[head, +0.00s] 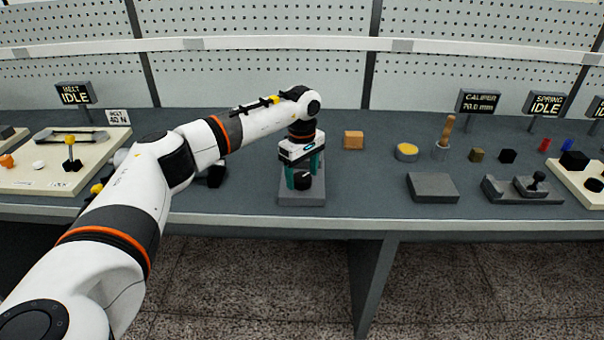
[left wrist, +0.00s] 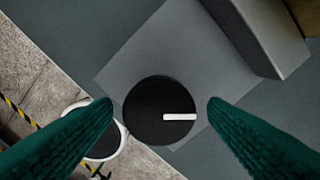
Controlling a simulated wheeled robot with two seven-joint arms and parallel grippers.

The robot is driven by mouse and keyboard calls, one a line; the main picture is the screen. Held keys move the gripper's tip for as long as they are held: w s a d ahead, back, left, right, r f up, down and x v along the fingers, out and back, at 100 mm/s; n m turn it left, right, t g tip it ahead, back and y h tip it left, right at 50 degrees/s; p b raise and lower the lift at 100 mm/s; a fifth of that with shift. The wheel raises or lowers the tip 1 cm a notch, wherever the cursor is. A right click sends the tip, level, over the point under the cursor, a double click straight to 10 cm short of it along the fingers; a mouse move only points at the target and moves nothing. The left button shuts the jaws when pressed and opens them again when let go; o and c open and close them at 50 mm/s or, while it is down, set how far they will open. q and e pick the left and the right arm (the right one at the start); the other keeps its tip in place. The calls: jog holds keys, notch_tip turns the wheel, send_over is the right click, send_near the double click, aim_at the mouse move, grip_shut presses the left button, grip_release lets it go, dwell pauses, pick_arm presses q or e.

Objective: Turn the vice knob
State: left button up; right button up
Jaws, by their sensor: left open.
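The vice knob (head: 303,182) is a round black knob on a grey vice base (head: 301,198) near the bench's front edge. In the left wrist view the knob (left wrist: 150,112) is seen from above, with a white pointer mark directed to the right. My left gripper (head: 304,176) points down over the knob, with a green finger on either side of it. In the left wrist view its fingertips (left wrist: 160,106) are open, with visible gaps between them and the knob. I cannot tell the exact height of the fingertips. My right gripper is not in view.
A wooden block (head: 353,140) and a yellow-topped round tin (head: 406,152) sit to the right on the bench. A grey block (head: 432,187) lies further right near the front edge. A cream board (head: 30,180) with small parts is at the left.

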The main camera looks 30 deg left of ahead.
aim_at(302, 177)
pick_arm(q)
notch_tip(302, 177, up, 12)
jog(key=b, duration=0.1)
jog(key=shift+f, duration=0.2)
dwell(0.4)
